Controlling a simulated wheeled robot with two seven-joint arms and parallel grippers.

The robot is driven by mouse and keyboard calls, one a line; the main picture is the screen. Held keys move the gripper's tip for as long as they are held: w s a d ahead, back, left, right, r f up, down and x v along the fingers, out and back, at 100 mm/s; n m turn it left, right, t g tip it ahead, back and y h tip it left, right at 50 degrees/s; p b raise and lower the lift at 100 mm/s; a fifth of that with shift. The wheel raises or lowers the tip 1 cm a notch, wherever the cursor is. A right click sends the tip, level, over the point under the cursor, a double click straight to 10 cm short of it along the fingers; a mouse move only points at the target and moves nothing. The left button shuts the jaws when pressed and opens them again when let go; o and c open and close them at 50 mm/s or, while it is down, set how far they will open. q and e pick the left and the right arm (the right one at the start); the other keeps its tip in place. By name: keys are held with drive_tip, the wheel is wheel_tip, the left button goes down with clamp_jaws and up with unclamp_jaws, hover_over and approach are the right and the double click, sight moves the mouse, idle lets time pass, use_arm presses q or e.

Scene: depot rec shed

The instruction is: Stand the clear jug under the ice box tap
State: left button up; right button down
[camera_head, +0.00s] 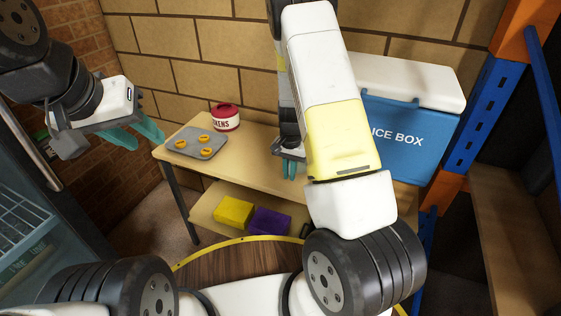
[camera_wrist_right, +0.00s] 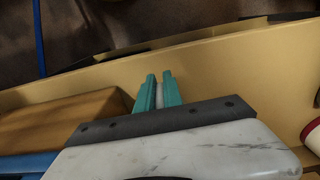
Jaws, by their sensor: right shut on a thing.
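The ice box (camera_head: 400,136) is blue with a white lid and stands at the right end of the table in the head view. Its tap is hidden behind my right arm. My right gripper (camera_head: 290,168) is over the table, left of the ice box. In the right wrist view, its teal fingers (camera_wrist_right: 157,92) are close together on a pale strip, which I take for part of the clear jug (camera_wrist_right: 159,95). The rest of the jug is hidden. My left gripper (camera_head: 146,139) is open and empty, in the air left of the table.
The table (camera_head: 255,147) holds a grey tray (camera_head: 178,150) with several orange pieces and a red-and-white tin (camera_head: 225,117). A yellow block (camera_head: 233,211) and a purple block (camera_head: 270,221) lie on the lower shelf. A blue rack post (camera_head: 480,105) stands right of the ice box.

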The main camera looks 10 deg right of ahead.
drive_tip(key=shift+f, duration=1.35)
drive_tip(key=shift+f, duration=0.1)
drive_tip(key=c, duration=1.5)
unclamp_jaws()
wheel_tip(320, 180, up, 12)
drive_tip(key=shift+r, duration=0.1)
